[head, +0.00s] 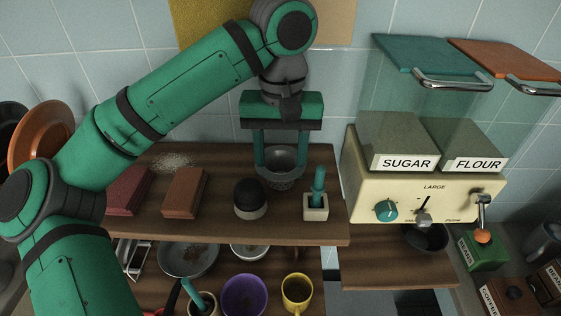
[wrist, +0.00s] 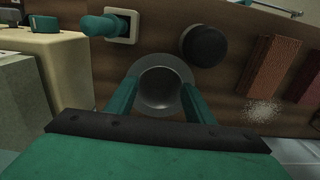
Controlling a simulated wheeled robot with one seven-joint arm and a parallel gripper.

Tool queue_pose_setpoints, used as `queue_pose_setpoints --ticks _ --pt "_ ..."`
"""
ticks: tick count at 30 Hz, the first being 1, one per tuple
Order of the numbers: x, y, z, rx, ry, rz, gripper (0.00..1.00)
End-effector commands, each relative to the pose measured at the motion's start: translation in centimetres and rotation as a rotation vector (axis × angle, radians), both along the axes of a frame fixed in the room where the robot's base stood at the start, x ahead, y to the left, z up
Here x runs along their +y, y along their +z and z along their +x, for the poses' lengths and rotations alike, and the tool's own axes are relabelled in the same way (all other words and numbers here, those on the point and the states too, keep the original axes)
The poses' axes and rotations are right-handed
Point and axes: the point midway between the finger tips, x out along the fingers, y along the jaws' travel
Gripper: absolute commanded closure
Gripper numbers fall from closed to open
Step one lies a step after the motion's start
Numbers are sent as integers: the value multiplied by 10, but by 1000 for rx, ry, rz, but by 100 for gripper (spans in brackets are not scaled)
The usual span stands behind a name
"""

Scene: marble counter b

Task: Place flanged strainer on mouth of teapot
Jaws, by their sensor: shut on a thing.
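My gripper (head: 280,163) is shut on the flanged strainer (head: 282,180), a grey round bowl with a wide rim. It is held upright over the back of the upper wooden shelf, between a black-domed object and a small cream holder. I cannot tell whether its bottom touches the shelf. In the wrist view the strainer (wrist: 160,90) shows as a grey ring with a dark hollow, with a teal finger on each side. I cannot make out a teapot in either view.
The black-domed object (head: 250,197) and the cream holder (head: 316,206) with a teal handle stand close by. Reddish blocks (head: 184,192) lie left. The cream dispenser (head: 430,190) stands right. Below are a purple cup (head: 245,294), a yellow mug (head: 297,292) and a pan (head: 188,257).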

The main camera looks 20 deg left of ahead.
Motion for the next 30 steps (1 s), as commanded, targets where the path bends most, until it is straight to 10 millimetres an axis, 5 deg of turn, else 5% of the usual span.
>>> queue_pose_setpoints --ticks 3,4,6,17,30 --pt "0 -3 0 0 0 0 74" --pt "0 -3 0 0 0 0 45" --pt "0 -3 0 0 0 0 33" --pt "0 1 0 0 0 0 33" --pt "-1 75 0 -2 2 4 33"
